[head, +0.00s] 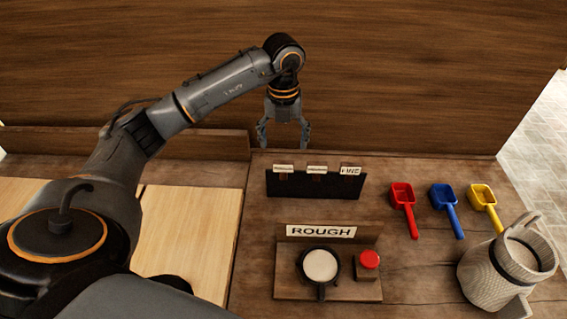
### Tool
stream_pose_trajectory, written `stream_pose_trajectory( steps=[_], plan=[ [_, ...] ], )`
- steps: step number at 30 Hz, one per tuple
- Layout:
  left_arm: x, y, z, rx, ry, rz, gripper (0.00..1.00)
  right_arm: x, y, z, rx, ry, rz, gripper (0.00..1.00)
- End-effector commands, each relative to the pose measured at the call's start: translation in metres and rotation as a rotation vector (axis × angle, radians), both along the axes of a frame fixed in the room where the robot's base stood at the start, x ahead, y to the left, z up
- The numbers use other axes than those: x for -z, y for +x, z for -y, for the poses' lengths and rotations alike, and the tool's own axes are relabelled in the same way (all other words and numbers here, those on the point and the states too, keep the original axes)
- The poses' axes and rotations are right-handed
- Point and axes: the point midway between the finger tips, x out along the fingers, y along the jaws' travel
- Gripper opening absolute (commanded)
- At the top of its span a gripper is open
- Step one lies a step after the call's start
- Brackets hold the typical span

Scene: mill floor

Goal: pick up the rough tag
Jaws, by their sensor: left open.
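A dark rack (312,186) on the wooden table holds three small pale tags along its top edge. The left tag (283,168) and middle tag (317,168) have lettering too small to read; the right tag (350,170) appears to read FINE. I cannot tell which of them is the rough tag. A larger sign reading ROUGH (321,231) is on a wooden stand in front of the rack. My left gripper (284,142) is open and empty, pointing down beyond the rack, above and behind the left tag. My right gripper is not in view.
The wooden stand (290,293) holds a dark-rimmed cup with pale contents (320,265) and a red button (368,259). Red (402,196), blue (443,197) and yellow (483,196) scoops lie to the right. A pale woven jug (490,275) stands at front right.

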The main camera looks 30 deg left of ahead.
Motion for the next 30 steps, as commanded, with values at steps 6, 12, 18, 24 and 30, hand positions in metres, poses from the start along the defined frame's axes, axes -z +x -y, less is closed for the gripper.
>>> stream_pose_trajectory(
  steps=[6,12,18,24,30],
  plan=[
    [0.03,0.0,0.0,-0.001,-0.001,-0.001,0.79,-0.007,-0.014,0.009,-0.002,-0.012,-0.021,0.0],
    [0.043,0.001,-0.001,-0.001,0.0,-0.004,0.79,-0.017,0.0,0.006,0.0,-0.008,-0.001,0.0],
    [0.074,0.003,-0.002,-0.001,-0.001,-0.003,0.79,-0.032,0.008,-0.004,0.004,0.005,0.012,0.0],
    [0.086,0.004,-0.003,-0.001,-0.001,0.001,0.79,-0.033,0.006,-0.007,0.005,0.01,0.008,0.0],
    [0.086,0.004,-0.003,0.0,0.0,0.001,0.71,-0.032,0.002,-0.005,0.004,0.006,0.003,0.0]
  ],
)
